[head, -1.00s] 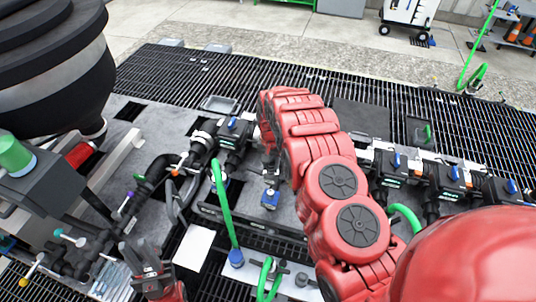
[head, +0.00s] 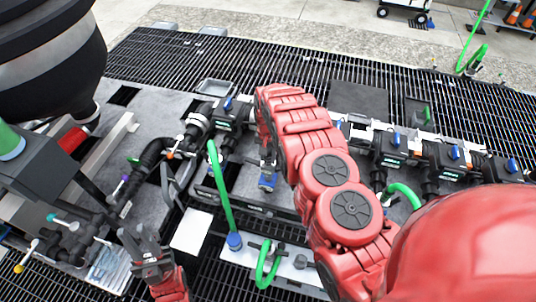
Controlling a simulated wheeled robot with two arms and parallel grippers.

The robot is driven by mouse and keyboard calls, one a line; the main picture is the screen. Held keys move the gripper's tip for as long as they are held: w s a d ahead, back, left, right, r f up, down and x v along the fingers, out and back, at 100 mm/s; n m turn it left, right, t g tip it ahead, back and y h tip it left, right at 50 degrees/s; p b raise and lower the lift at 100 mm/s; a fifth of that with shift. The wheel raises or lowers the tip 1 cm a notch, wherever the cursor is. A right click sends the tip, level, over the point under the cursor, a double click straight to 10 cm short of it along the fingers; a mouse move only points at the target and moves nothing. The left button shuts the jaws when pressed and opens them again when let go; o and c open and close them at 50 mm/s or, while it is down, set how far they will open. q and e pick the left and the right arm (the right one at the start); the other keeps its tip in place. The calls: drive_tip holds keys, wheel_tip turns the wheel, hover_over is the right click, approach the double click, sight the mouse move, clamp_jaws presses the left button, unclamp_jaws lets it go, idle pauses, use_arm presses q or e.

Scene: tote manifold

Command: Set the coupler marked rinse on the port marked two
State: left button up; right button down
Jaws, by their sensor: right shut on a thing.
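My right gripper (head: 267,166) is mostly hidden behind my red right arm. It is shut on a small blue-ended piece (head: 268,182), likely a coupler, above the grey deck left of the arm. Its marking is not readable. A green hose with a blue coupler end (head: 234,241) stands upright on a pale plate nearer to me. The manifold's black valve bodies with blue handles (head: 232,113) continue right of my arm (head: 393,147). Their port labels are too small to read. My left gripper (head: 150,258) is empty at the lower left, its fingers apart.
Pipes with small coloured handles (head: 82,232) fill the lower left. A white sheet (head: 191,231) lies on the deck. A green hose loop (head: 266,268) rises near the front. Black grating (head: 280,65) lies open behind.

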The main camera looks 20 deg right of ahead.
sight(268, 165)
drive_tip(key=shift+f+b, duration=1.85)
drive_tip(key=shift+f, duration=1.05)
drive_tip(key=shift+c, duration=2.4)
unclamp_jaws()
wheel_tip(268, 165, up, 8)
drive_tip(key=b, duration=0.2)
drive_tip(key=shift+w+b, duration=0.1)
drive_tip(key=shift+b, duration=0.2)
wheel_tip(268, 165, up, 9)
drive_tip(key=p, duration=0.7)
drive_tip(key=shift+f, duration=0.15)
drive_tip(key=shift+r+p, duration=0.4)
drive_tip(key=shift+f, duration=0.15)
